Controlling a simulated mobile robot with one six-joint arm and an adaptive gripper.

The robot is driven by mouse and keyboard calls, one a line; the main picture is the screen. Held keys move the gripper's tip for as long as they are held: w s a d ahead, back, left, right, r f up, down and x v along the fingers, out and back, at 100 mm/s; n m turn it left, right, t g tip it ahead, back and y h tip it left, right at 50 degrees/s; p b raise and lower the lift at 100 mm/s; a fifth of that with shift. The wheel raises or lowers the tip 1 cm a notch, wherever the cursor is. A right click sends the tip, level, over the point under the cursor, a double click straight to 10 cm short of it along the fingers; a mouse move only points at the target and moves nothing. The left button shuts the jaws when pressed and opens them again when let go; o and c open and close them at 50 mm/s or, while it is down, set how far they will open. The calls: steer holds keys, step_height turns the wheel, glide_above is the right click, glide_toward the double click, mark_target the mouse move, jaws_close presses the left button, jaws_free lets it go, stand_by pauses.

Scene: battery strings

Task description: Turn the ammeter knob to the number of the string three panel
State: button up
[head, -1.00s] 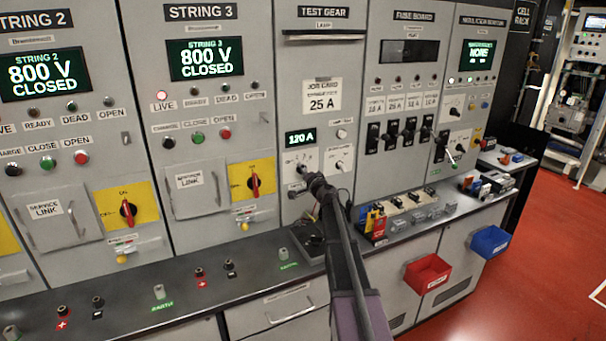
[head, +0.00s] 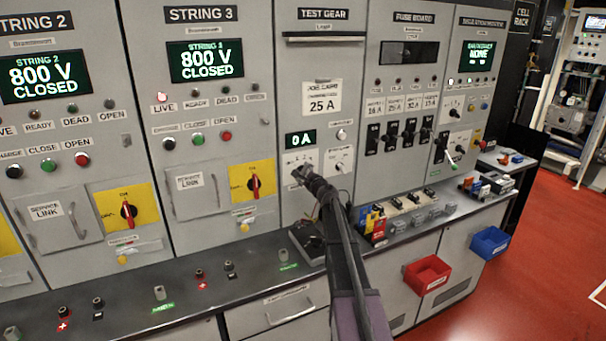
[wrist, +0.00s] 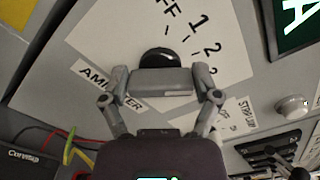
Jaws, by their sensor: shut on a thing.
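The black ammeter knob (wrist: 160,57) shows in the wrist view on a white dial plate (wrist: 120,35) printed with OFF, 1, 2 and a partly cut-off figure. An AMMETER label (wrist: 103,87) sits beside it. My gripper (wrist: 160,80) is shut on the knob; its fingers hide much of it and I cannot tell its pointer's setting. In the head view my gripper (head: 300,174) is at the dial on the test gear panel (head: 318,60). The ammeter display (head: 300,139) reads 0 A. The string three panel (head: 205,100) stands to the left, showing 800 V CLOSED.
A second dial (head: 340,162) sits right of my gripper. The bench (head: 190,295) runs below the panels, with sockets and a dark box (head: 308,240). A red bin (head: 428,275) and a blue bin (head: 490,242) hang at its front right.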

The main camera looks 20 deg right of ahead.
steer(key=shift+d+m, duration=0.1)
steer(key=shift+m, duration=1.1)
steer(key=o, duration=1)
steer(key=shift+c, duration=0.2)
steer(key=s, duration=1.2)
steer(key=shift+d, duration=0.25)
steer(key=shift+a, duration=0.1)
